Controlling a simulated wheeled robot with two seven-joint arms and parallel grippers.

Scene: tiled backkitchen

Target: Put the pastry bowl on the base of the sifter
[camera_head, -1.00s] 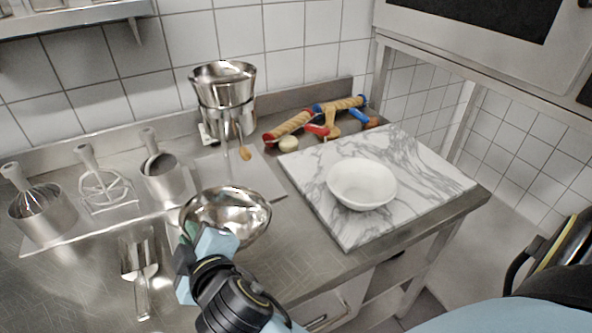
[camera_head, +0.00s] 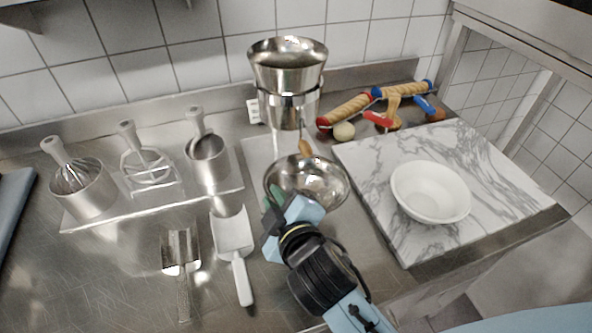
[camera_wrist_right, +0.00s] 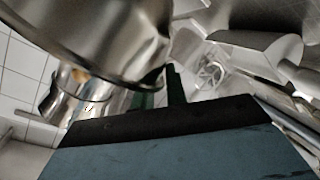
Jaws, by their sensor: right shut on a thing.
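The shiny metal pastry bowl (camera_head: 325,190) is held upright by my right gripper (camera_head: 274,208), which is shut on its near left rim. In the right wrist view the bowl (camera_wrist_right: 100,35) fills the upper left, beside the dark fingers (camera_wrist_right: 165,92). The metal sifter (camera_head: 288,85) stands behind the bowl against the back wall. Its flat base (camera_head: 256,150) reaches forward, and the bowl overlaps it in the head view. Whether the bowl touches the base cannot be told. My left gripper is not in view.
A marble board (camera_head: 370,165) with a white bowl (camera_head: 430,190) lies to the right. Rolling pins (camera_head: 345,108) lie behind it. A utensil rack (camera_head: 150,207) stands left.

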